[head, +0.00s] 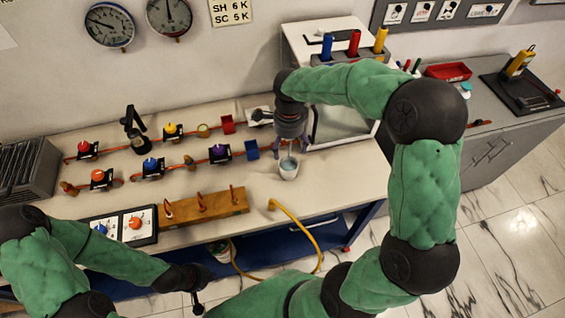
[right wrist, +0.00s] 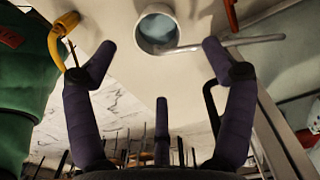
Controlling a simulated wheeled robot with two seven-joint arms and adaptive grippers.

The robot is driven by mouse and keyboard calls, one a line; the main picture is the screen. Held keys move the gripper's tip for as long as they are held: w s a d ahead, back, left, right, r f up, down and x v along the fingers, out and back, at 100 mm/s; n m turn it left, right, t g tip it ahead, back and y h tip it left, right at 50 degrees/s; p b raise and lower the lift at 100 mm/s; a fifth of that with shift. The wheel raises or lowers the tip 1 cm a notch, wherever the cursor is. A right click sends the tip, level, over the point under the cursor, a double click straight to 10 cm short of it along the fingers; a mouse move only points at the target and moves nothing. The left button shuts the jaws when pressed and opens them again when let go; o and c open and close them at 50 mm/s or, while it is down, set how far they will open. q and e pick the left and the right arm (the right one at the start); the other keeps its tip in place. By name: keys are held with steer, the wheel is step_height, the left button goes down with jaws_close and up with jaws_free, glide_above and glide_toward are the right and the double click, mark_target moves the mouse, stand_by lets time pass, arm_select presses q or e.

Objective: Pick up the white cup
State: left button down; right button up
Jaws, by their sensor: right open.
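The white cup (head: 288,169) stands upright near the front edge of the bench in the head view, with something bluish inside. My right gripper (head: 288,147) is just above and behind it, pointing down, with its fingers partly hidden by the wrist. In the right wrist view the cup (right wrist: 142,42) lies beyond the spread purple fingers of the right gripper (right wrist: 158,55), with nothing between them. Whether the fingertips touch the cup cannot be told. My left gripper (head: 197,300) hangs low in front of the bench, away from the cup; its fingers are too dark to read.
Valves on copper pipes (head: 152,165) stand behind. A white box (head: 338,125) stands behind the cup to the right. Bare bench top (head: 345,180) lies right of the cup.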

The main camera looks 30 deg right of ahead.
mark_target(289, 156)
steer(key=shift+s+f, duration=0.25)
steer(key=shift+f, duration=0.1)
step_height(289, 156, down, 4)
steer(key=shift+s+r+b, duration=0.1)
steer(key=shift+r+b, duration=0.1)
steer(key=shift+b, duration=0.3)
steer(key=shift+f+b, duration=0.7)
steer(key=shift+f, duration=2.3)
steer(key=shift+c, duration=0.3)
